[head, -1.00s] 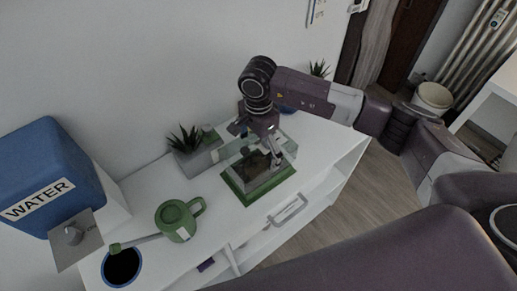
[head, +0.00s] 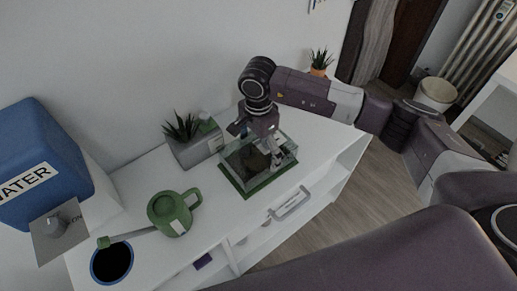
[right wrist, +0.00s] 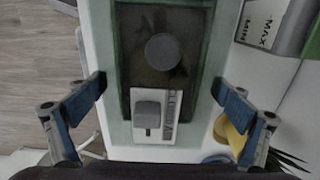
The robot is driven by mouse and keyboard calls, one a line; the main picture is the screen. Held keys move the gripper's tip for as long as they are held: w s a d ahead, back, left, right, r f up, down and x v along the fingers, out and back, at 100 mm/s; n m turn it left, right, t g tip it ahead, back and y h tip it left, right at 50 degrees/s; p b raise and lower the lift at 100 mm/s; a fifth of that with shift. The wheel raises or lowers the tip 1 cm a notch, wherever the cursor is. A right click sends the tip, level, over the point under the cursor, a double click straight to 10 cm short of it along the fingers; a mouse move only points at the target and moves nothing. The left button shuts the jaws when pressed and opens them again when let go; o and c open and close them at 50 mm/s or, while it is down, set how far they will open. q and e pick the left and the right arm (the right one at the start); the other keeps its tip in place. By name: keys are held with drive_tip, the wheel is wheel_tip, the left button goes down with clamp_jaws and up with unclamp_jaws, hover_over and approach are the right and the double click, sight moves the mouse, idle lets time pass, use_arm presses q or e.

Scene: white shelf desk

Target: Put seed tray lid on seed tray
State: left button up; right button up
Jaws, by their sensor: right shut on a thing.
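The seed tray (head: 233,184) has a green rim and dark contents and sits on the white desk. The clear, box-shaped seed tray lid (head: 287,157) is over the tray, roughly lined up with it. I cannot tell whether its lower edge rests on the rim. My right gripper (head: 272,158) reaches down over the lid from above. In the right wrist view, the blue finger pads of this gripper (right wrist: 160,90) are wide apart at the lid's two sides, shut on it. A round grey knob (right wrist: 162,52) and a square grey knob (right wrist: 148,114) show between them. My left gripper is out of view.
A grey planter (head: 198,152) stands close behind the tray. A green watering can (head: 170,213), a blue-rimmed opening (head: 112,262) and a blue water tank (head: 38,165) are at left. A small potted plant (head: 319,71) stands behind my right arm. The desk's right end is clear.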

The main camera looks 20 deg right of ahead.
drive_tip(key=o, duration=1)
drive_tip(key=shift+c, duration=0.2)
wheel_tip(320, 180, up, 12)
idle(0.4)
